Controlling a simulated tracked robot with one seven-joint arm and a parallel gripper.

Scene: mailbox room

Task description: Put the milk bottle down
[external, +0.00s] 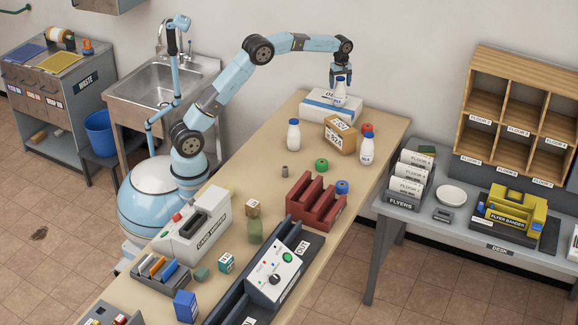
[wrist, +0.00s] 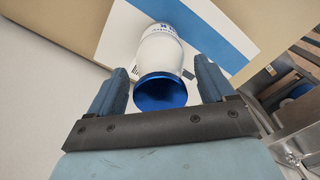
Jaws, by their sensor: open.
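A white milk bottle with a blue cap (external: 340,92) stands upright on the white box with a blue stripe (external: 317,107) at the far end of the table. The bottle also shows in the wrist view (wrist: 160,62), its cap toward the camera. My gripper (external: 341,74) is just above the bottle's cap. In the wrist view the two blue fingers (wrist: 158,85) are spread on either side of the cap, with gaps between them and it. The gripper is open and holds nothing.
Two more milk bottles stand on the table, one left (external: 293,135) and one right (external: 366,147), beside a brown carton (external: 340,134). A red rack (external: 316,199) and a card printer (external: 193,226) are nearer. Bare tabletop (external: 262,150) lies left of the left bottle.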

